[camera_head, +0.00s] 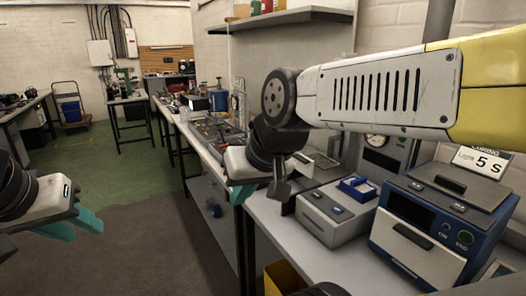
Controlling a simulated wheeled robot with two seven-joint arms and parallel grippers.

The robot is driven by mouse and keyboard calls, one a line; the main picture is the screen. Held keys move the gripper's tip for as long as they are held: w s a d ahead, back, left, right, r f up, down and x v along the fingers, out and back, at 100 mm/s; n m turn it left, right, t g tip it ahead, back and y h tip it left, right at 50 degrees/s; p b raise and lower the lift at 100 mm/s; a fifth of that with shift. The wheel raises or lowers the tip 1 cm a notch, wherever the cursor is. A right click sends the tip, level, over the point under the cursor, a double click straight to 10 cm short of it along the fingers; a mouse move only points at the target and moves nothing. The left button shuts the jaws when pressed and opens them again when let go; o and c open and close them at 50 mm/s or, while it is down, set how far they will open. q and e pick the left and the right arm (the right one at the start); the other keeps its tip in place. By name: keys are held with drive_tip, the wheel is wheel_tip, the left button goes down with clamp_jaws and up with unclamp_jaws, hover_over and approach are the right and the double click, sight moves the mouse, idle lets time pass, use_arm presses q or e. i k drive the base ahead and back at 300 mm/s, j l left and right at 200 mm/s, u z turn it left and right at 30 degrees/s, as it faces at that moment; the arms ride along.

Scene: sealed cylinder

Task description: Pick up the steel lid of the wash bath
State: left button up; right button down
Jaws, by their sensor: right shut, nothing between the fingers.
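I cannot clearly make out the steel lid or the wash bath. A small grey metal piece (322,160) behind my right wrist is partly hidden, and I cannot tell whether it is the lid. My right gripper (240,192), with teal fingers, is over the bench's front edge, shut and empty. My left gripper (88,231) is at the lower left, over the floor and away from the bench. Its teal fingers stand apart with nothing between them.
A yellow bin (285,280) is below the front edge. A shelf (290,19) hangs above. Open floor (150,240) lies left.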

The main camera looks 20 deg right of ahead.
sight(483, 195)
drive_tip(key=z, duration=0.95)
drive_tip(key=j+z, duration=0.1)
drive_tip(key=z, duration=1.75)
drive_tip(key=k+z, duration=0.1)
drive_tip(key=z, duration=0.35)
